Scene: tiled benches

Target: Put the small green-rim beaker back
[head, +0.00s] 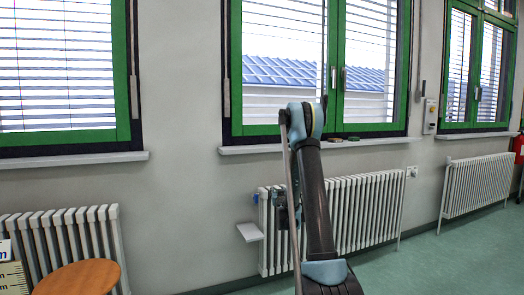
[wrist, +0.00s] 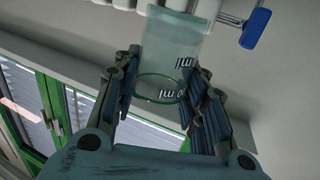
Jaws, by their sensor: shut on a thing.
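The small green-rim beaker (wrist: 172,42) is clear with dark "ml" markings, and its green rim (wrist: 160,98) faces the wrist camera. My gripper (wrist: 162,72) has its fingers on both sides of the beaker and is shut on it. In the head view my gripper (head: 282,212) is partly behind my arm, in front of the radiator, and I cannot make out the beaker there. No place for the beaker can be made out with certainty.
A white radiator (head: 355,215) with a blue valve (wrist: 256,28) is close to the gripper. A small white panel (head: 250,232) juts out at its left. A windowsill (head: 375,143) runs above. A round brown top (head: 80,278) is at lower left. Green floor (head: 450,262) is clear at right.

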